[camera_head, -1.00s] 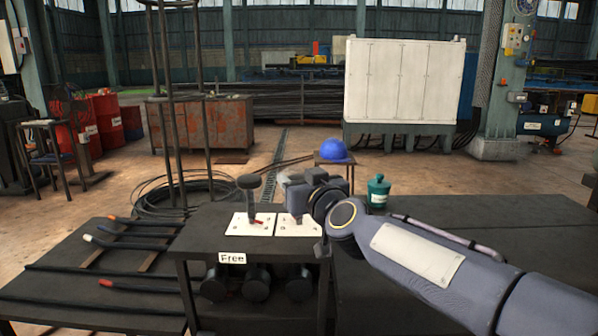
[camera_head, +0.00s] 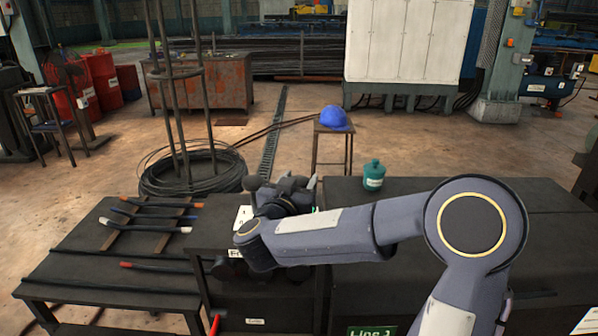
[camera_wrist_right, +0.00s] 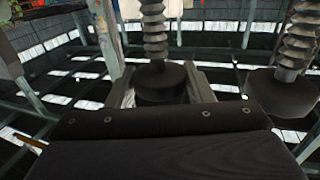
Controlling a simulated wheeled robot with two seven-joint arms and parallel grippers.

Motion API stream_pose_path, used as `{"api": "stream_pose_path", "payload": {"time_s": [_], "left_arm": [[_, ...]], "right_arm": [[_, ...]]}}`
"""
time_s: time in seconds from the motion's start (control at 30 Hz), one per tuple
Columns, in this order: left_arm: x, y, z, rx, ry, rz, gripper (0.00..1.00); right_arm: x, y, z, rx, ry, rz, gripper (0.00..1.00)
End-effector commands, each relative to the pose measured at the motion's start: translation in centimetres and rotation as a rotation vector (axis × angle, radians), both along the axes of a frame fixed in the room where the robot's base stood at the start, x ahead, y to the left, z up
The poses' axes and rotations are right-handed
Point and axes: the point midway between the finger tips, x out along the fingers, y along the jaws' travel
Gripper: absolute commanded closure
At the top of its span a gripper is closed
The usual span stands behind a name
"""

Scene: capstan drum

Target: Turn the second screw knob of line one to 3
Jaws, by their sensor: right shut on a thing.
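My right gripper (camera_head: 284,185) is over the small dark table, at the end of my right arm, which comes in from the right. In the right wrist view its two fingers stand on either side of a dark round knob (camera_wrist_right: 160,83) on a grey ribbed stem, and the gripper is shut on it. A second dark knob (camera_wrist_right: 278,94) on a similar stem is to the right, apart from the gripper. In the head view, the gripper and arm hide the knobs; part of a white dial plate (camera_head: 242,215) shows. My left gripper is not in view.
A green "Line 1" sign (camera_head: 372,332) is on the front below my arm. A teal bottle (camera_head: 373,175) stands on the dark bench to the right. Rods (camera_head: 157,229) lie on the left table. A blue helmet (camera_head: 333,118) sits on a stool behind.

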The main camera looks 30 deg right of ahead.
Motion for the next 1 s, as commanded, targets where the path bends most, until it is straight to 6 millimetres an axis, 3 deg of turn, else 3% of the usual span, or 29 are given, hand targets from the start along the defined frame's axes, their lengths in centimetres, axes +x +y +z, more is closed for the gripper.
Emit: {"api": "stream_pose_path", "payload": {"time_s": [0.4,0.93,0.97,1.0], "left_arm": [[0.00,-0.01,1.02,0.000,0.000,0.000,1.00],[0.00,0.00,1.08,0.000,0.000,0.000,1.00],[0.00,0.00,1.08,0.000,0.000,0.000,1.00],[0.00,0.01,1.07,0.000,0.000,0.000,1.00]], "right_arm": [[0.04,0.03,-0.09,0.002,0.000,-0.172,0.76],[0.03,-0.08,-0.11,0.003,-0.001,-0.193,0.76],[0.03,-0.08,-0.11,0.003,-0.001,-0.193,0.49],[0.03,-0.08,-0.10,0.003,-0.001,-0.193,0.44]]}}
